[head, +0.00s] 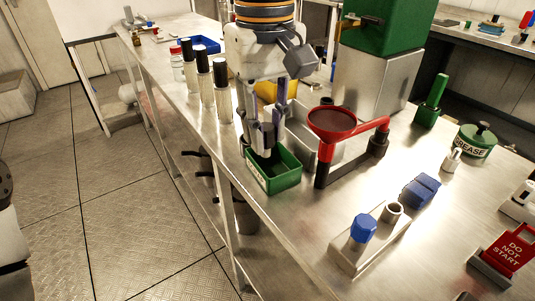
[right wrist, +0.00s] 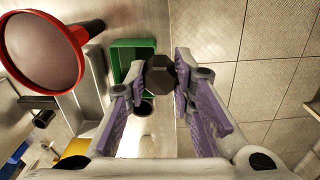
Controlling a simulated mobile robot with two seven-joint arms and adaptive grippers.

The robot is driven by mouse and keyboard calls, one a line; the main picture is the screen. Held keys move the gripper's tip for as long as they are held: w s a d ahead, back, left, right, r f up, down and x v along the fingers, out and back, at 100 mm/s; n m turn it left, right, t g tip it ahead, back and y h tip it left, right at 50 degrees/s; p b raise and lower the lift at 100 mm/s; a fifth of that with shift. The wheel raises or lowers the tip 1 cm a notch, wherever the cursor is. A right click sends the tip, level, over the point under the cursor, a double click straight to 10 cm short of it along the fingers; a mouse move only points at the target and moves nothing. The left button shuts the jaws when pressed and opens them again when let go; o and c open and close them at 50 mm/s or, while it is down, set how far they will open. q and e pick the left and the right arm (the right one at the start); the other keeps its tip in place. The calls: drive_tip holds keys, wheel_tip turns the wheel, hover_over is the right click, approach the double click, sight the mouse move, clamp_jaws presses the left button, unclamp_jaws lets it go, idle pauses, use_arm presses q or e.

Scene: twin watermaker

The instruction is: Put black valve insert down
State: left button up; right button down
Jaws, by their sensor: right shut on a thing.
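The black valve insert (right wrist: 160,74) is a dark, faceted piece between the fingertips of my right gripper (right wrist: 161,82) in the right wrist view. The gripper is shut on it. In the head view, my right gripper (head: 262,138) points down over the green tray (head: 284,183), at the near edge of the steel bench. The green tray also shows in the right wrist view (right wrist: 122,58), behind the insert and slightly left. I cannot tell whether the insert touches the tray. My left gripper is not seen.
A red funnel (head: 333,121) on a dark stand is close to the tray's right. White-bodied, black-capped bottles (head: 222,100) stand left of the gripper. A block with a blue-capped piece (head: 363,228) sits in front right, near a blue object (head: 420,191) and a grease tin (head: 478,140).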

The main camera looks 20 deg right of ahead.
drive_tip(key=w+d+f, duration=0.1)
drive_tip(key=f, duration=0.1)
drive_tip(key=w+f, duration=0.2)
drive_tip(key=w+d+f, duration=0.1)
drive_tip(key=w+f, duration=0.1)
drive_tip(key=shift+w+d+b, duration=0.2)
drive_tip(key=shift+d+b, duration=0.1)
drive_tip(key=shift+b, duration=0.05)
drive_tip(key=shift+w+d+f, duration=0.1)
drive_tip(key=shift+w+f, duration=0.1)
drive_tip(key=shift+f, duration=0.75)
drive_tip(key=shift+w+d+f, duration=0.1)
drive_tip(key=shift+w+f, duration=0.1)
drive_tip(key=shift+f, duration=0.75)
drive_tip(key=c, duration=1.7)
unclamp_jaws()
drive_tip(key=shift+f, duration=0.15)
drive_tip(key=shift+o, duration=0.2)
wheel_tip(320, 180, up, 12)
drive_tip(key=shift+r, duration=0.2)
